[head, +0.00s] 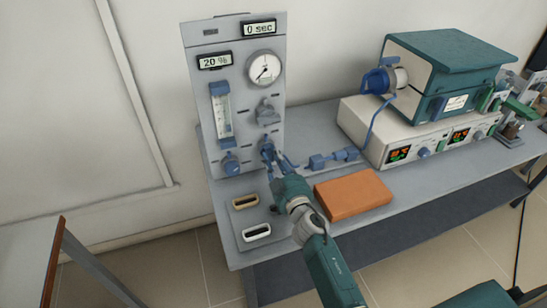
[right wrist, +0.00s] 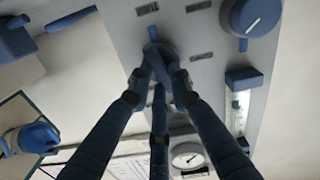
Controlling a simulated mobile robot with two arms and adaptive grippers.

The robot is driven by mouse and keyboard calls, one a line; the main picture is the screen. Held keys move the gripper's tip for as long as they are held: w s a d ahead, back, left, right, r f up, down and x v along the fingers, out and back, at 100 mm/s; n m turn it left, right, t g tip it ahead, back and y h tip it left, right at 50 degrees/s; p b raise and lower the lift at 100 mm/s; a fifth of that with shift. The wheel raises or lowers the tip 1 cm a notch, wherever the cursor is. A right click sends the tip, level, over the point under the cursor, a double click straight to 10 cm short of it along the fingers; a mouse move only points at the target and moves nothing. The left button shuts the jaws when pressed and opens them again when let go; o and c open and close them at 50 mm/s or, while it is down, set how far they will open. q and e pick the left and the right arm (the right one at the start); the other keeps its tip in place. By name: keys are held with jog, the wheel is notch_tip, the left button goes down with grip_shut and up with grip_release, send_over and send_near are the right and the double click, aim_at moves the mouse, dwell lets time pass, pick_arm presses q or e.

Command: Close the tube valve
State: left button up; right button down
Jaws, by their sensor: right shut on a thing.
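A grey control panel (head: 193,100) stands upright on the table. My right gripper (head: 275,170) reaches up to the lower right of its face and is shut on a blue valve knob (head: 267,147). In the right wrist view my gripper's fingers (right wrist: 157,72) converge on this knob (right wrist: 152,47), and they hide part of it. The knob's exact turn is hard to read. A blue inline fitting (head: 318,161) lies on the table to the right of my gripper. My left gripper is not in view.
Another blue knob (head: 230,163) sits at the panel's lower left, and a grey knob (head: 267,112) sits above the held one. An orange block (head: 352,194) lies close to my right forearm. A teal furnace (head: 440,60) stands on a white controller (head: 360,132) at the right.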

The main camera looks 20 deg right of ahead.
jog(key=n, duration=0.3)
jog(key=shift+a+n+b, duration=0.15)
jog(key=shift+n+b, duration=0.15)
jog(key=n+b, duration=0.1)
jog(key=n, duration=0.3)
jog(key=shift+a+f+n, duration=0.1)
jog(key=shift+a+n, duration=0.05)
jog(key=shift+n, duration=0.15)
jog(key=n, duration=0.3)
jog(key=shift+a+n+b, duration=0.1)
jog(key=shift+n+b, duration=0.2)
jog(key=shift+b, duration=0.05)
jog(key=shift+a+f+n, duration=0.1)
jog(key=shift+n, duration=1.6)
jog(key=c, duration=1.6)
grip_release()
jog(key=shift+o, duration=0.2)
jog(key=s, duration=1.2)
jog(key=shift+d, duration=0.2)
